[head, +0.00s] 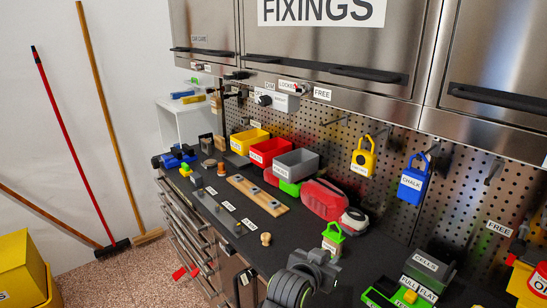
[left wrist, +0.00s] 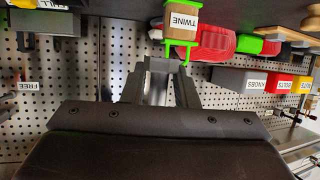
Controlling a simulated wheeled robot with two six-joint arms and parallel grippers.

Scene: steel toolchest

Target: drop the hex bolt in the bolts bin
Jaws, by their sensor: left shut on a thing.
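My left gripper (head: 318,262) is in the lower middle of the head view, above the front of the dark bench top. It is shut on a small grey thing, which I take for the hex bolt (left wrist: 164,65). The fingers hide most of it and its shape is unclear. The red bolts bin (head: 268,150) stands at the back of the bench, between a yellow and a grey bin. It also shows, upside down, at the right of the left wrist view (left wrist: 265,84). The gripper is apart from it, nearer and to its right. My right gripper is not in view.
The yellow nuts bin (head: 250,140) and grey knobs bin (head: 295,163) flank the bolts bin. A red case (head: 323,199) and a green twine holder (head: 333,236) stand between gripper and bins. A wooden strip (head: 257,195) lies in front of them. Padlocks (head: 412,180) hang at right.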

